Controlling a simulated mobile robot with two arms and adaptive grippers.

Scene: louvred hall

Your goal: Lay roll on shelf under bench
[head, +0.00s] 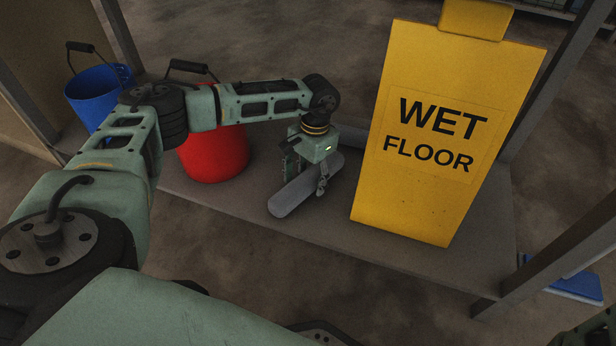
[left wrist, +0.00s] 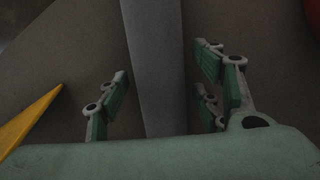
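The grey roll (head: 290,198) lies slantwise on the brown-grey shelf (head: 385,262), between a red bucket and a yellow sign. My left gripper (head: 307,178) is low over the roll, pointing down, with one finger on each side of it. In the left wrist view the roll (left wrist: 155,65) runs between the open fingers (left wrist: 160,92), with a gap showing on both sides. The gripper hides the middle of the roll in the head view. My right gripper cannot be made out; only an unclear green part of me shows at the lower right corner.
The red bucket (head: 213,150) stands left of the roll, partly behind my left arm. A blue bucket (head: 92,92) is farther left. The yellow wet-floor sign (head: 415,190) stands close on the right. Bench posts (head: 560,85) rise at the shelf's corners. The front strip of shelf is clear.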

